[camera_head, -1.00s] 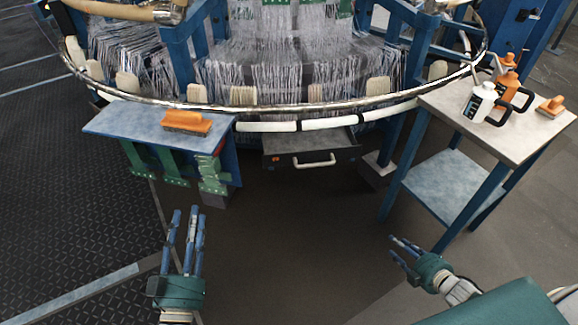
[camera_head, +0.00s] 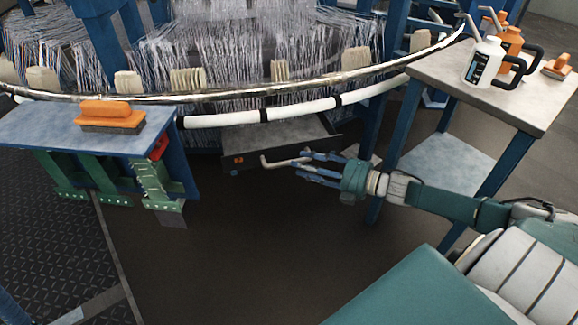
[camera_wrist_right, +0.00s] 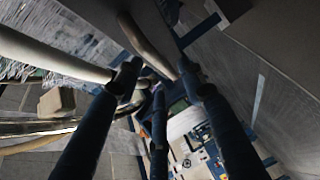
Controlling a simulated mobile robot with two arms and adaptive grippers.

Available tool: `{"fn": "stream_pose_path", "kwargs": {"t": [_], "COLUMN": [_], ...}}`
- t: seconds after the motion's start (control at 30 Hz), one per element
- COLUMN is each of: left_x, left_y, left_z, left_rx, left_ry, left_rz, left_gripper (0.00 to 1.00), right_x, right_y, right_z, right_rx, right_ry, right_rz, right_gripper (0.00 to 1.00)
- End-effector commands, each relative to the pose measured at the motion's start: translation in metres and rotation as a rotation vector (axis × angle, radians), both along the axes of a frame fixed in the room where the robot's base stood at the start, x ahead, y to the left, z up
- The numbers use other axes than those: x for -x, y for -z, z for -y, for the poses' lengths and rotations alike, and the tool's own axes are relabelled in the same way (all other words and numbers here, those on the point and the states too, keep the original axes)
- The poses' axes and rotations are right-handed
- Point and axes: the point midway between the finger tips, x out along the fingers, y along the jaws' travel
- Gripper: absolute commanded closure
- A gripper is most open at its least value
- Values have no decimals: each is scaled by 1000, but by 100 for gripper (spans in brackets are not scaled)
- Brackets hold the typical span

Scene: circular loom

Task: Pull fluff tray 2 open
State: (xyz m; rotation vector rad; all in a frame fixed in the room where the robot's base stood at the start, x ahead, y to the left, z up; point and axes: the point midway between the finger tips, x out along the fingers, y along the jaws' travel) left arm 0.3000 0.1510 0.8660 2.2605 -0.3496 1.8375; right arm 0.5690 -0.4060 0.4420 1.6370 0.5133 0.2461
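The fluff tray (camera_head: 239,163) is a dark drawer under the loom's rim, with an orange mark on its front. It stands out, its grey inner surface (camera_head: 285,133) partly showing. Its pale bar handle (camera_head: 272,163) points toward me. My right gripper (camera_head: 306,164) reaches in from the right, fingers apart and overlapping the handle's right part. In the right wrist view the pale curved handle (camera_wrist_right: 148,45) lies at the tips of the spread dark fingers; a firm hold does not show. A blue sliver at the lower left edge may be my left gripper (camera_head: 12,306).
A blue-grey side table (camera_head: 50,125) with an orange brush (camera_head: 110,115) stands left of the tray. A stand (camera_head: 430,68) with bottles (camera_head: 485,62) and another brush (camera_head: 556,66) is at the right, close above my right arm. The floor before the tray is clear.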

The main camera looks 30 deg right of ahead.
Motion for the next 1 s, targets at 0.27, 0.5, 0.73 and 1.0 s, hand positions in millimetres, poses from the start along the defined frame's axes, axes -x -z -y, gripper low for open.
{"fn": "stream_pose_path", "kwargs": {"t": [0.27, 0.5, 0.73, 1.0], "left_x": [-3, -3, -3, -3], "left_y": [-4, -8, -9, -9], "left_z": [2, 2, 3, 3], "left_rx": [-5, -6, -7, -6], "left_ry": [-3, -4, -4, -3], "left_rz": [55, 69, 70, 70], "left_gripper": [60, 60, 60, 60], "right_x": [-35, -44, -44, -44], "right_y": [7, 8, 8, 8], "right_z": [-18, -23, -23, -23], "right_rx": [-1, 0, -1, 0], "right_ry": [0, 1, 1, 1], "right_rz": [3, -1, -2, -1], "right_gripper": [61, 61, 61, 100]}}
